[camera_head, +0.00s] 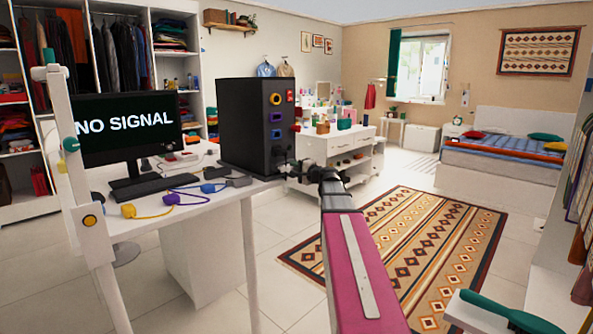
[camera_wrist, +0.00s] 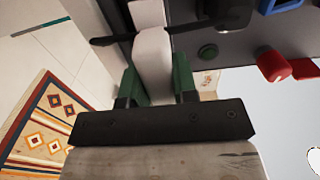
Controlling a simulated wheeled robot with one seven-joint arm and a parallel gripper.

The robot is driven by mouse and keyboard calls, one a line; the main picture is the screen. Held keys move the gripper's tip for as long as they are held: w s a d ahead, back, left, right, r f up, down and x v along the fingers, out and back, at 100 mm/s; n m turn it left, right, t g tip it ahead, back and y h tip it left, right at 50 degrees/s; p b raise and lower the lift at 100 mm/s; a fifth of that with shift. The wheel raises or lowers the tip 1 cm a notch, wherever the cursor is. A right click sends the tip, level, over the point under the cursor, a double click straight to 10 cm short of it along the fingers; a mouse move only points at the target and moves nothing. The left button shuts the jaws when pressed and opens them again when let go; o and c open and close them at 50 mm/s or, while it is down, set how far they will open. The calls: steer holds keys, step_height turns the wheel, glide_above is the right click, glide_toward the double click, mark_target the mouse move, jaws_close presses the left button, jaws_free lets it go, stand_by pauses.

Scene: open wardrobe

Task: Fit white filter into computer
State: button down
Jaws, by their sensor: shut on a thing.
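The computer (camera_head: 262,140) is a black tower at the right end of the white desk, with coloured ports on its front. In the wrist view its dark panel (camera_wrist: 225,70) fills the upper part. My gripper (camera_wrist: 158,80) has green fingers shut on a white, rounded block, which appears to be the white filter (camera_wrist: 153,52). The filter reaches up toward the computer's panel. I cannot tell whether it touches or enters it. In the head view my gripper (camera_head: 307,167) is small and dark, just right of the computer's front, and the filter cannot be made out clearly.
The white desk (camera_head: 150,218) also bears a monitor (camera_head: 130,126), a keyboard (camera_head: 150,187) and several coloured cable plugs. A white dresser (camera_head: 335,170) with small items stands behind my gripper. A patterned rug (camera_head: 410,245) lies on open floor to the right.

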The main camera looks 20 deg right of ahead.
steer(key=shift+x, duration=1.1)
steer(key=c, duration=0.8)
jaws_free()
steer(key=shift+s, duration=0.15)
steer(key=v, duration=1)
steer(key=shift+s+d, duration=0.25)
steer(key=s+a+f+n+g+h, duration=0.1)
steer(key=s+a+f+n+g, duration=0.25)
steer(key=a+f, duration=0.45)
steer(key=s+a+f+n+g, duration=0.25)
steer(key=a+f+g, duration=0.25)
steer(key=f, duration=0.7)
steer(key=s+a+f+n+g+h, duration=0.3)
steer(key=s+f+n+g+h, duration=0.3)
steer(key=s+f, duration=1.1)
steer(key=shift+a+f+g+h, duration=0.2)
steer(key=shift+f+g+h, duration=0.35)
steer(key=shift+h, duration=0.45)
